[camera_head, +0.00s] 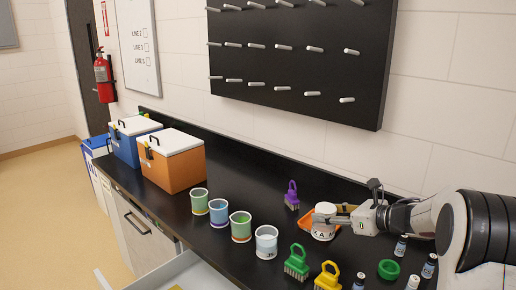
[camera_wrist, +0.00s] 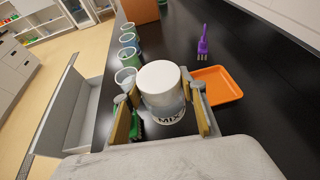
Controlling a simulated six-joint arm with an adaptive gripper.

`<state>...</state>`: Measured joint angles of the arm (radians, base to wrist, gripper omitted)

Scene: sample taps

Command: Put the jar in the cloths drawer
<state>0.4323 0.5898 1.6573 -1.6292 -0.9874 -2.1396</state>
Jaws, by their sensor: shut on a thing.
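The jar (camera_head: 323,234) is white-lidded with dark lettering, and "MIX" shows on it in the wrist view (camera_wrist: 160,80). My gripper (camera_head: 326,217) is shut on the jar, with its fingers (camera_wrist: 163,98) on either side of it. The jar is upright or nearly so, above the black counter beside the orange tray; I cannot tell whether it touches the counter. An open grey drawer (camera_head: 187,273) juts from the counter front at the bottom of the head view. It also shows at left in the wrist view (camera_wrist: 63,108). Its contents are mostly out of view.
Several printed cups (camera_head: 241,226) stand along the counter's front edge. Green (camera_head: 297,265), yellow (camera_head: 327,279) and purple (camera_head: 292,197) brushes, the orange tray (camera_wrist: 221,88), small vials (camera_head: 401,246) and a green ring (camera_head: 388,269) are nearby. Orange (camera_head: 172,168) and blue coolers stand at the far end.

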